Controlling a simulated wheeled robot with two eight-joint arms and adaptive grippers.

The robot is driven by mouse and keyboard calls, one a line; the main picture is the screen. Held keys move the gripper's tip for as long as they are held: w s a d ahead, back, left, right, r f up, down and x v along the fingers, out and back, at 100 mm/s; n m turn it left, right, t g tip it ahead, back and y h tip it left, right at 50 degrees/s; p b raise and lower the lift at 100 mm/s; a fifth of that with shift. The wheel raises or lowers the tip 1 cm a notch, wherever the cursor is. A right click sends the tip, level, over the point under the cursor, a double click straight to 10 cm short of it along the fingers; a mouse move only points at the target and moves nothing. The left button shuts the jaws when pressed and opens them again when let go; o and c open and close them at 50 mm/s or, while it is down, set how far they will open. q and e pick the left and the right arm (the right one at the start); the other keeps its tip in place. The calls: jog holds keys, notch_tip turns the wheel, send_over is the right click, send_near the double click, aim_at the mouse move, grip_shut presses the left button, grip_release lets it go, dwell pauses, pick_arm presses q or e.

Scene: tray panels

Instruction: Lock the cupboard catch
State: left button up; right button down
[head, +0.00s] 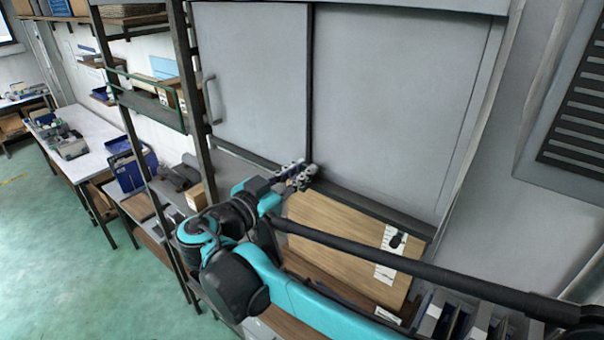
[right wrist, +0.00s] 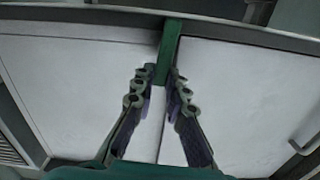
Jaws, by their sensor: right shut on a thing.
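The grey cupboard (head: 400,100) fills the upper middle of the head view, its two flat doors meeting at a dark vertical seam. My right gripper (head: 299,176) is at the lower end of this seam. In the right wrist view, the cupboard doors (right wrist: 80,85) lie behind my right gripper (right wrist: 161,78), whose two fingers are closed around the lower end of a green bar, the catch (right wrist: 169,48), at the seam. Most of the catch is hidden behind the gripper in the head view. My left gripper is not in view.
A wooden panel (head: 330,238) with white labels lies below the doors. A door handle (head: 211,100) is on the left door. Open shelving with boxes (head: 190,95) stands left of the cupboard. A vented grey panel (head: 575,130) is at the right. Green floor is clear at lower left.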

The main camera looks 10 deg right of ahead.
jog(key=shift+w+a+n, duration=0.2)
jog(key=shift+w+n, duration=0.05)
jog(key=shift+n, duration=0.45)
jog(key=c, duration=1.5)
grip_release()
jog(key=shift+c, duration=0.2)
jog(key=v, duration=1.2)
